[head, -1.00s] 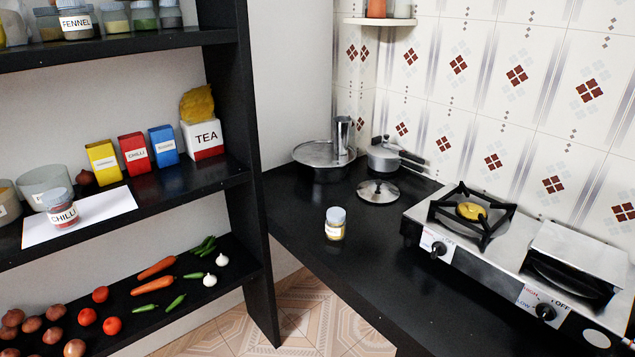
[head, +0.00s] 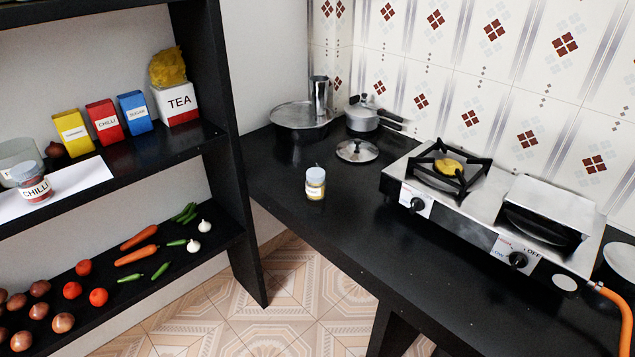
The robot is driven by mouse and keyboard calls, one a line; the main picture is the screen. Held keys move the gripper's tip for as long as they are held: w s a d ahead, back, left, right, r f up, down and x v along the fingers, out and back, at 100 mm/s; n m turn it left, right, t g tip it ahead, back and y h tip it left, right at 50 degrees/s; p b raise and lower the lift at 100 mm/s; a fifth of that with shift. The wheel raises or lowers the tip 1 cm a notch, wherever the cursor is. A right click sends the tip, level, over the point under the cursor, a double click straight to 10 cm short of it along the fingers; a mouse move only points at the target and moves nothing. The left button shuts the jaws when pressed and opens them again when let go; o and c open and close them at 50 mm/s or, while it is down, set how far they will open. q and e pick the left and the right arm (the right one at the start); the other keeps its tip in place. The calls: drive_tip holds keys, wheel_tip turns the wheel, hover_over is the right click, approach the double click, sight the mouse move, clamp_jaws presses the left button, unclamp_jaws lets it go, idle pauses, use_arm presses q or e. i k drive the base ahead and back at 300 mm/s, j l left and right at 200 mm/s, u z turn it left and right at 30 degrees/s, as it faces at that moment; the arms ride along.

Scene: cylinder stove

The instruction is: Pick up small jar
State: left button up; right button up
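A small jar (head: 315,184) with a grey-blue lid, a white label and yellowish contents stands upright on the black counter (head: 290,215), left of the stove. Another small jar, labelled CHILLI (head: 31,182), with a grey lid and red contents, stands on a white sheet (head: 85,178) on the middle shelf at the left. Neither of my grippers is in view, and nothing touches either jar.
A two-burner stove (head: 427,183) with an orange hose (head: 612,300) fills the right of the counter. A steel lid (head: 357,150), a wide covered pot (head: 295,116) and a pressure cooker (head: 362,115) are behind the jar. Counter in front of the jar is clear.

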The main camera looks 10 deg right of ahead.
sight(315, 192)
drive_tip(key=i+j, duration=0.65)
drive_tip(key=j, duration=0.1)
